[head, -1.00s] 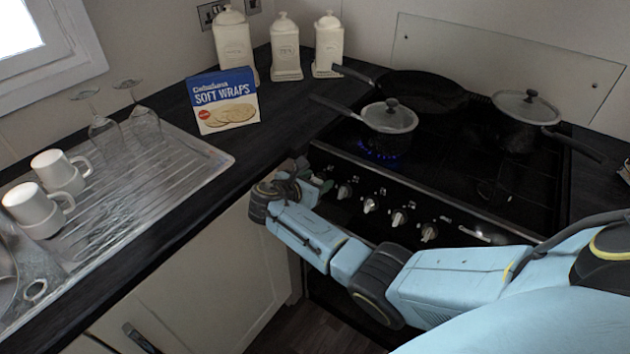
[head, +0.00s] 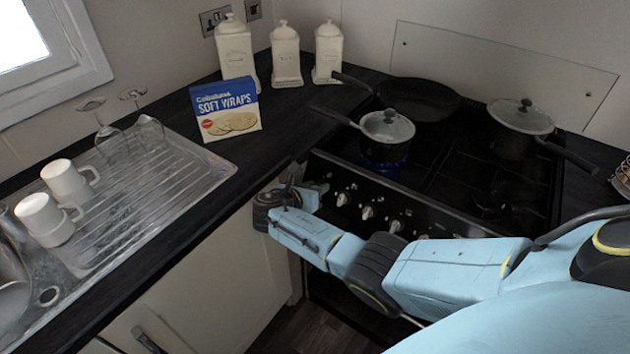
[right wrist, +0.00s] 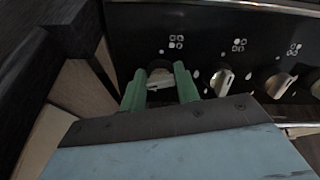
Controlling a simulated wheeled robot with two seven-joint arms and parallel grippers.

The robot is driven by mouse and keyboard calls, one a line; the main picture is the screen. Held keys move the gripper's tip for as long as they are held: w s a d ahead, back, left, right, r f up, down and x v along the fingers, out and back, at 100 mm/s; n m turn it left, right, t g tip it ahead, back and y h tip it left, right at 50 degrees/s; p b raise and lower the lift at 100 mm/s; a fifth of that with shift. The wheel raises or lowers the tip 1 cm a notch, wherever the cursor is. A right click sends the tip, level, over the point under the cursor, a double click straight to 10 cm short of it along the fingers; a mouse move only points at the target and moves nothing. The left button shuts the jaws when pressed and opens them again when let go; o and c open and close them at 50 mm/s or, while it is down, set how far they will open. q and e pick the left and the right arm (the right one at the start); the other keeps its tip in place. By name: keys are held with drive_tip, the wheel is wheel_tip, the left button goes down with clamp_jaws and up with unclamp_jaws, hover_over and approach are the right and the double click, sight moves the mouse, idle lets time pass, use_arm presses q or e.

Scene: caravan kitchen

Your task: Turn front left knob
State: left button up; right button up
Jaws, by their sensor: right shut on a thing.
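The hob's control panel (right wrist: 130,28) carries a row of pale knobs along the oven front. My right gripper (right wrist: 158,74) has its green fingers on either side of the leftmost knob (right wrist: 160,82), shut on it. In the head view my right gripper (head: 318,188) is at the left end of the panel, and the knob it holds is mostly hidden there. Another knob (head: 343,198) shows just right of it. A small lidded saucepan (head: 386,130) stands on the front left burner, with a faint blue flame (head: 384,163) under it. My left gripper is out of view.
A frying pan (head: 420,98) and another lidded pan (head: 520,118) stand at the back and right of the hob. A soft wraps box (head: 226,106) stands on the dark worktop at left. White mugs (head: 68,180) stand on the drainer (head: 190,172).

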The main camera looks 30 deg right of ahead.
drive_tip(key=n+p, duration=0.2)
drive_tip(key=shift+r+n, duration=0.15)
drive_tip(key=shift+n, duration=0.25)
drive_tip(key=n+p, duration=0.1)
drive_tip(key=n, duration=0.1)
drive_tip(key=shift+w+n, duration=0.1)
drive_tip(key=shift+n, duration=0.3)
drive_tip(key=n+p, duration=0.1)
drive_tip(key=n, duration=0.1)
drive_tip(key=shift+f+n, duration=0.2)
drive_tip(key=shift+n, duration=0.2)
drive_tip(key=shift+a+f+n, duration=0.1)
drive_tip(key=shift+n, duration=1.7)
drive_tip(key=o, duration=0.9)
drive_tip(key=shift+o, duration=0.2)
drive_tip(key=shift+p, duration=0.3)
